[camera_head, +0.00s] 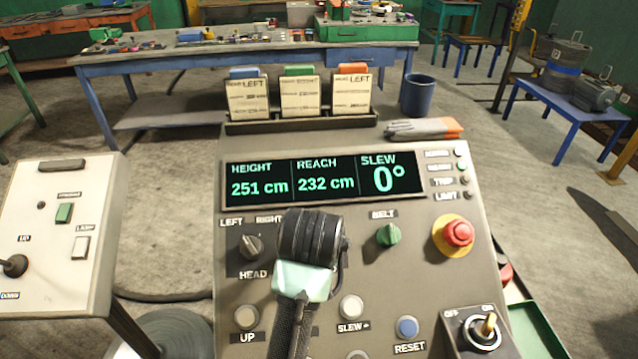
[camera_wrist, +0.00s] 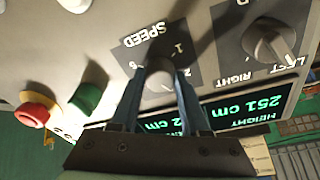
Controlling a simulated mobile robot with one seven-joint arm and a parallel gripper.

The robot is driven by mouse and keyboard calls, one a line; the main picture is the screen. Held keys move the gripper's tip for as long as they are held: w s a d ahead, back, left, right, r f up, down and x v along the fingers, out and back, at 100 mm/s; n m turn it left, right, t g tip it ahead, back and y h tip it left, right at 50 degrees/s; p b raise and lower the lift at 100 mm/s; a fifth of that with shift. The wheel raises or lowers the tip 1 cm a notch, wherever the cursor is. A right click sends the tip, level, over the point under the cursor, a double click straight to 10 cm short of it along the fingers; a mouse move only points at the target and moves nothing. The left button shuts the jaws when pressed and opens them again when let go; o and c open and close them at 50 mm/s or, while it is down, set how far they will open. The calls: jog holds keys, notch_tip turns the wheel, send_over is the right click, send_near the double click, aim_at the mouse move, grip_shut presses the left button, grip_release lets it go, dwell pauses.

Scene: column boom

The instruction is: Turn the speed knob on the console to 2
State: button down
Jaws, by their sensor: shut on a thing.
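The speed knob (camera_wrist: 160,78) is on the console (camera_wrist: 80,35), below the printed word SPEED as it shows upside down in the wrist view. The digits 1 and 2 show on the knob's plate, to the right of the knob. My gripper (camera_wrist: 160,88) is shut on the knob, with one blue finger on each side. I cannot tell clearly which mark the knob points to. In the head view, my arm's dark wrist (camera_head: 310,238) covers the speed knob and its plate.
The console display (camera_head: 320,178) reads height 251 cm, reach 232 cm, slew 0°. The head knob (camera_head: 251,247) stands left of my wrist, the green belt knob (camera_head: 388,235) right. A red stop button (camera_head: 458,233) is farther right. Several buttons lie nearer, including a blue reset button (camera_head: 407,327).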

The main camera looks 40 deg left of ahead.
jog(key=n+y+p, duration=0.1)
jog(key=n+p, duration=0.2)
jog(key=n, duration=0.3)
jog(key=shift+d, duration=0.1)
jog(key=shift+n+g, duration=0.3)
dwell(0.3)
jog(key=shift+c, duration=1.9)
grip_release()
jog(key=v, duration=1.3)
jog(key=shift+b, duration=0.35)
